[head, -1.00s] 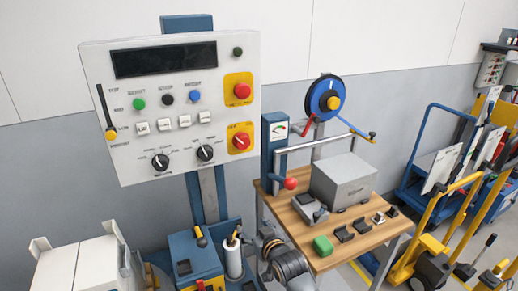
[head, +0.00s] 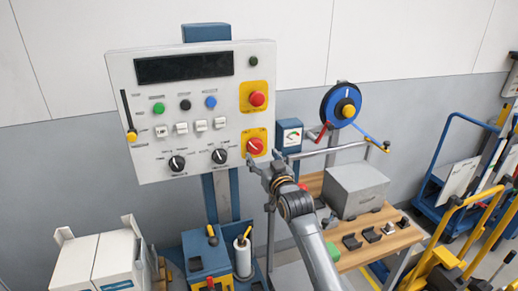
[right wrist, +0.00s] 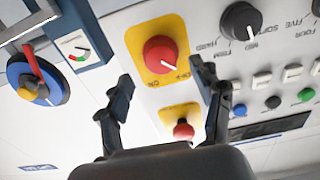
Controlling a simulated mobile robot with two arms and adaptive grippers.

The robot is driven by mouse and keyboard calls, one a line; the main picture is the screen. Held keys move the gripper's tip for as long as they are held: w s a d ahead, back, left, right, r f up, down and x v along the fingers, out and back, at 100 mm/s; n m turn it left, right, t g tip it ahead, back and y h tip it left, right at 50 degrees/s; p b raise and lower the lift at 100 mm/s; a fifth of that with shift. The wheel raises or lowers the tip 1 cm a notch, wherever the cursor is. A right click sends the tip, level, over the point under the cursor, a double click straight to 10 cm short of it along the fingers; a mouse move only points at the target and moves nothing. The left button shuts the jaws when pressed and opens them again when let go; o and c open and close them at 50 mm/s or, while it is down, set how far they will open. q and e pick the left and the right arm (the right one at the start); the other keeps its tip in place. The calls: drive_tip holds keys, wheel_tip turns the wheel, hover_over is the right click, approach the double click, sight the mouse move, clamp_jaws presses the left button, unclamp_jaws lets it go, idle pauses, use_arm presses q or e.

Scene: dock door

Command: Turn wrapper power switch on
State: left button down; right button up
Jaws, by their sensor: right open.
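The wrapper's power switch is a red rotary knob (head: 255,147) on a yellow plate at the lower right of the white control panel (head: 150,100). In the right wrist view the red knob (right wrist: 160,55) shows close and upside down, with OFF and ON lettering beside it. I cannot tell which label the knob points to. My right gripper (head: 265,163) is open just below and in front of the switch. In the right wrist view its fingers (right wrist: 163,78) stand apart on either side, with the knob between and beyond them. They look empty and I see no contact. My left gripper is not in view.
A red emergency button (head: 257,98) on a yellow plate is above the switch. Black dials (head: 220,156) and a slider (head: 131,135) are on the same panel. A wooden table (head: 395,240) with a grey box (head: 357,190) is to the right.

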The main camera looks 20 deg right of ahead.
sight(257, 149)
drive_tip(key=w, duration=0.3)
drive_tip(key=shift+w+a, duration=0.1)
drive_tip(key=shift+a, duration=0.05)
drive_tip(key=shift+w, duration=0.3)
drive_tip(key=c, duration=1.2)
drive_tip(key=shift+o, duration=0.2)
